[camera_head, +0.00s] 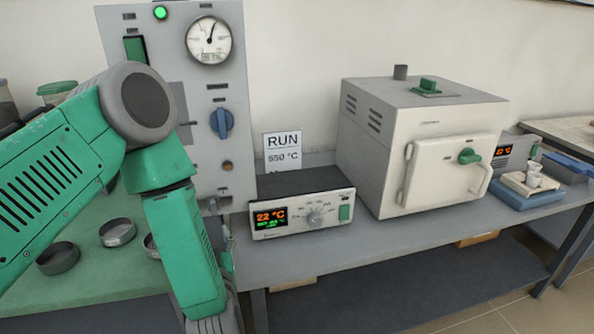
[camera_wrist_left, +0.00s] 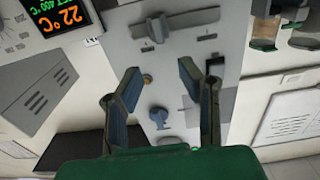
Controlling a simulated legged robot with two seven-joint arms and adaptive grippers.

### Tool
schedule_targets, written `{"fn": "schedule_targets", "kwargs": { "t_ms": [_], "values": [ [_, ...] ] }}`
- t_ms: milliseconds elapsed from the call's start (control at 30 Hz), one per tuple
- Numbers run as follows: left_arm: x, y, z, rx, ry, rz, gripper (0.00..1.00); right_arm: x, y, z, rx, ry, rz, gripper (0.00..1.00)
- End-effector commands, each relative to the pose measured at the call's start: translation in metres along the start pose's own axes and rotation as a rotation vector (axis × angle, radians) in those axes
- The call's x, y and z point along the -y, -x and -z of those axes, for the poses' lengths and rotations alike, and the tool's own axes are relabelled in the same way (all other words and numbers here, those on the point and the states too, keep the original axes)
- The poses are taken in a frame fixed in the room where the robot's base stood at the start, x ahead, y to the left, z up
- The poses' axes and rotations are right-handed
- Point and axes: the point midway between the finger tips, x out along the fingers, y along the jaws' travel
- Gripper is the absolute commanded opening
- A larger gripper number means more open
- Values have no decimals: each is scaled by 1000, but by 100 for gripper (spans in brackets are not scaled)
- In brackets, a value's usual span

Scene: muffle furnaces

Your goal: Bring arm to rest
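My left arm (camera_head: 178,225) comes in from the left of the head view, bends at a grey joint and hangs down to the bottom edge. Its fingers do not show clearly there. In the left wrist view my left gripper (camera_wrist_left: 159,72) has its two fingers spread apart with nothing between them. Beyond them is the grey control panel (camera_wrist_left: 178,70), with a blue knob (camera_wrist_left: 158,117) and a small brown button (camera_wrist_left: 148,79). I cannot tell the distance from the fingertips to the panel. My right gripper is in neither view.
In the head view, the control panel (camera_head: 215,95) stands behind my arm. The controller box (camera_head: 305,215) reads 22 °C, beside a RUN 550 °C sign (camera_head: 283,147). The white furnace (camera_head: 425,150) stands right with its door shut. Dishes (camera_head: 118,232) lie on the green bench at left.

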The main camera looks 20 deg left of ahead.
Motion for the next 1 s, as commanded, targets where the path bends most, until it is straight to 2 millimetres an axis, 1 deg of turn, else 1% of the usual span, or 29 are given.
{"fn": "schedule_targets", "kwargs": {
  "t_ms": [67,133,167,267,300,367,400,467,500,533,600,700,733,833,900,1000],
  "values": [
    [-1,1,-3,11,-2,-8,33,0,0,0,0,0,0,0],
    [-3,5,-14,58,-8,-38,33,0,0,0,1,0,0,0],
    [-4,8,-22,92,-13,-61,33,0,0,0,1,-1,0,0],
    [-7,28,-65,275,-45,-166,33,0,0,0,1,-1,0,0],
    [-6,42,-87,376,-66,-216,33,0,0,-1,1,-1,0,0],
    [-1,69,-120,544,-108,-290,33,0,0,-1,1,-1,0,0],
    [5,91,-141,660,-141,-334,33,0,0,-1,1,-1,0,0],
    [20,125,-167,830,-195,-387,33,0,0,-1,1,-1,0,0],
    [31,147,-180,936,-232,-415,33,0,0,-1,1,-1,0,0],
    [41,164,-188,1011,-260,-430,33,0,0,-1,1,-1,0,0],
    [63,198,-201,1165,-323,-456,33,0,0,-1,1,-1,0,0],
    [90,234,-208,1329,-394,-472,33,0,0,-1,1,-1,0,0],
    [96,242,-209,1364,-410,-475,33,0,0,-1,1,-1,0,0],
    [111,259,-209,1444,-448,-476,33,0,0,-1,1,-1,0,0],
    [115,264,-209,1468,-459,-476,33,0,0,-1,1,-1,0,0],
    [116,265,-209,1474,-461,-476,33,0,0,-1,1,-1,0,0]
  ]
}}
